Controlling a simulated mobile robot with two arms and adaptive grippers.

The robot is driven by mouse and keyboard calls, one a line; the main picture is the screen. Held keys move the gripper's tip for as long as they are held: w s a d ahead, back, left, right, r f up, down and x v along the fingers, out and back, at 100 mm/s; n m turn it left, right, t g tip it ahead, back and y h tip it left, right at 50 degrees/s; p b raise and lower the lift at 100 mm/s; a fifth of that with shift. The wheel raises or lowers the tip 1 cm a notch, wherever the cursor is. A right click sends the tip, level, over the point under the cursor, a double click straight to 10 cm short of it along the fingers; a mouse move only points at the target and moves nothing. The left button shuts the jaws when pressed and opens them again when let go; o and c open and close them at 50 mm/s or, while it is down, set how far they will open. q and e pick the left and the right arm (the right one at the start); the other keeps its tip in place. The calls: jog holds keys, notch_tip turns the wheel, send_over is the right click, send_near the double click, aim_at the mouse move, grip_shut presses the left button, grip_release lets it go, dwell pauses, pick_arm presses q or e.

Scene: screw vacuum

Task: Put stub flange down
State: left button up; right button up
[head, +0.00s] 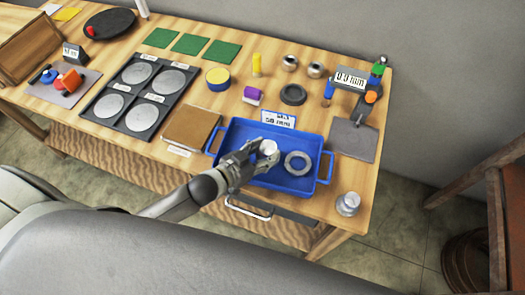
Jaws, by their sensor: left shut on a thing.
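A blue tray (318,145) with side handles and a white label (278,119) at its back stands near the front right of the wooden workbench. My left gripper (262,150) reaches over the left half of the tray. It is shut on a small silvery round part, which looks like the stub flange (269,147). The fingers hide part of it, and I cannot tell whether it touches the tray floor. A grey metal ring (298,163) lies in the tray, right of the gripper. My right gripper is not in view.
A silvery metal part (348,204) stands at the bench's front right corner. A grey mat (353,140) and a measuring stand with a display (351,79) are right of the tray. A brown board (192,128) lies left. A black ring (293,94) is behind.

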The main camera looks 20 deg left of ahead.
pick_arm(q)
jog(key=shift+f, duration=0.15)
jog(key=o, duration=1.2)
jog(key=shift+s+a, duration=0.15)
jog(key=shift+s, duration=0.15)
jog(key=b+v, duration=0.1)
jog(key=v, duration=0.8)
jog(key=shift+s+a+r, duration=0.1)
jog(key=shift+s+r, duration=0.1)
jog(key=shift+s, duration=0.05)
jog(key=shift+v, duration=0.95)
jog(key=shift+w, duration=0.1)
